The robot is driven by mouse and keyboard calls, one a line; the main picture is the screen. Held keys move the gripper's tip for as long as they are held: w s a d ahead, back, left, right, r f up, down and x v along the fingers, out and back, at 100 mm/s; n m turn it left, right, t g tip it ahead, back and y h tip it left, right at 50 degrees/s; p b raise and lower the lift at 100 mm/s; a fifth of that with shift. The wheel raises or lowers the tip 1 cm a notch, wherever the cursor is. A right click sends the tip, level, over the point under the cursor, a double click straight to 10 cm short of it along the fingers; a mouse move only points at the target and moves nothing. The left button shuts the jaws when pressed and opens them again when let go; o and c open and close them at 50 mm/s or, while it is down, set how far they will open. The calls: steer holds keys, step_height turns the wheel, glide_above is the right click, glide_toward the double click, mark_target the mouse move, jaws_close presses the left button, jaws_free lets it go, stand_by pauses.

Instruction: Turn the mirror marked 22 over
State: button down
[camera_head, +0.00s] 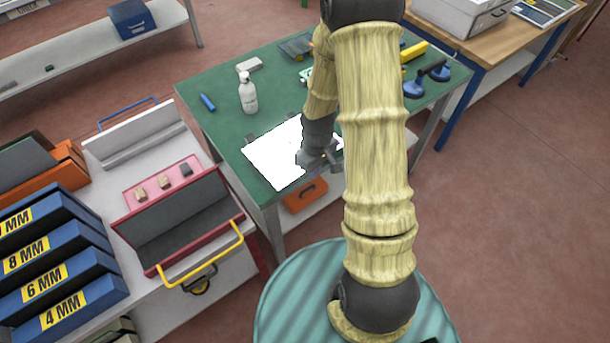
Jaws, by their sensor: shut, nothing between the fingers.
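A bright white, flat sheet (272,160) lies on the green bench top (215,75) near its front left edge. It looks like the mirror, but I cannot read a 22 on it. My gripper (328,163) is at the right part of the sheet, low over it. It is shut with nothing held. I cannot tell whether the fingers touch the sheet. My arm hides the sheet's right end and part of the bench behind it.
Blue suction cups (415,88) are at the bench's right. An open red case (180,220) and blue labelled bins (60,265) are at left.

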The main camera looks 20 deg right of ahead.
mark_target(295, 169)
steer(key=shift+w+a+f+p, duration=0.35)
steer(key=shift+w+f, duration=0.25)
steer(key=shift+f, duration=0.7)
steer(key=shift+w+a+f+p, duration=0.2)
steer(key=shift+w+f+p, duration=0.35)
steer(key=shift+f, duration=0.7)
steer(key=shift+w+a+f+p, duration=0.35)
steer(key=shift+w+f, duration=0.3)
steer(key=shift+f, duration=0.65)
steer(key=w, duration=0.1)
steer(key=w+a, duration=0.1)
steer(key=w+a+b, duration=0.1)
steer(key=w, duration=0.1)
steer(key=shift+d, duration=0.1)
